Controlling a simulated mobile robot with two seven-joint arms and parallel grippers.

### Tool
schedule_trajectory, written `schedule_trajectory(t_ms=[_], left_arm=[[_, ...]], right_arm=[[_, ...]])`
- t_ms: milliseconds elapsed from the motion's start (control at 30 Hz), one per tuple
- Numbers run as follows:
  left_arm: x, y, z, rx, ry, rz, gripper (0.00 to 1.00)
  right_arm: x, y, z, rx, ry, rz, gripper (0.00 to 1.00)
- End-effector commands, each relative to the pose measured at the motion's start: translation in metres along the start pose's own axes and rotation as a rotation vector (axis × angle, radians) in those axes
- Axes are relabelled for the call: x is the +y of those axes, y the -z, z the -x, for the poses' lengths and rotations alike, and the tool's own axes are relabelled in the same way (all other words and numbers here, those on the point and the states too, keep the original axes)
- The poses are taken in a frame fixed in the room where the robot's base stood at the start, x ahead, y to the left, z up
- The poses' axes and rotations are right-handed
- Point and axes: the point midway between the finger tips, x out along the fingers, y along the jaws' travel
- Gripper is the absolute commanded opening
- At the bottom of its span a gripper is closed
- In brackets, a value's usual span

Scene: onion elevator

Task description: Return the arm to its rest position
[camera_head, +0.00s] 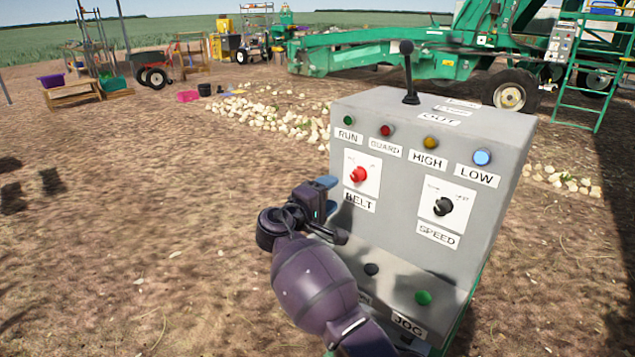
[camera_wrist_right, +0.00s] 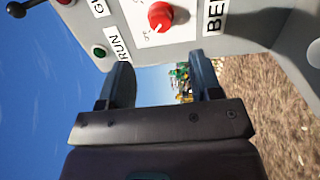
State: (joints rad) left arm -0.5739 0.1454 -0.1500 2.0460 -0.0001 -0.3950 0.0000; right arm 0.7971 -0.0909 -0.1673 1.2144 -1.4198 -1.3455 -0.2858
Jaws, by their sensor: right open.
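My right arm rises from the bottom of the head view, and its gripper (camera_head: 333,193) is beside the left edge of the grey control box (camera_head: 300,0). The box carries a red BELT knob (camera_head: 359,174), a black SPEED knob (camera_head: 443,206), and RUN, GUARD, HIGH and LOW lamps along its top. The gripper is open and empty, in front of the panel and just left of the BELT knob. In the right wrist view its two fingers (camera_wrist_right: 162,85) are apart, with the red knob (camera_wrist_right: 160,16) beyond them. My left gripper is not in view.
A black lever (camera_head: 408,75) stands on top of the box. A green JOG button (camera_head: 423,297) is on its lower ledge. Spilled onions (camera_head: 275,118) lie behind, near the green elevator (camera_head: 385,55).

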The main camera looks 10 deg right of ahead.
Motion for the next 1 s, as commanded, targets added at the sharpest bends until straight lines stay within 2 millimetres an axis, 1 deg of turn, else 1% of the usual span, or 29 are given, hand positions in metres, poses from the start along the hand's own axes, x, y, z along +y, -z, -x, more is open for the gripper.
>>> schedule_trajectory(t_ms=[67,167,300,367,467,567,667,867,1000], left_arm=[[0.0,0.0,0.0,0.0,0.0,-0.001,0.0],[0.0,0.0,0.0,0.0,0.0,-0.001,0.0],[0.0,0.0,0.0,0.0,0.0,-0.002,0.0],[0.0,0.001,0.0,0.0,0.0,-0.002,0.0],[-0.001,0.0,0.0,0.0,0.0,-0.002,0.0],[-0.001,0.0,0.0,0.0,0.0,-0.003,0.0],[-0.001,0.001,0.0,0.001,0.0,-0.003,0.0],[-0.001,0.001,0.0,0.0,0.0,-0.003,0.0],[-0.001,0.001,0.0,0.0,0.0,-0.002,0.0]], right_arm=[[-0.001,0.007,0.0,0.042,0.005,-0.023,0.58],[0.001,0.024,0.003,0.155,0.059,-0.109,0.58],[0.02,0.048,0.013,0.343,0.153,-0.299,0.58],[0.021,0.051,0.017,0.412,0.199,-0.374,0.58],[0.012,0.049,0.021,0.513,0.282,-0.492,0.58],[-0.006,0.036,0.027,0.601,0.376,-0.615,0.58],[-0.029,0.015,0.033,0.668,0.47,-0.734,0.58],[-0.073,-0.04,0.047,0.733,0.625,-0.93,0.58],[-0.103,-0.084,0.058,0.738,0.713,-1.04,0.58]])
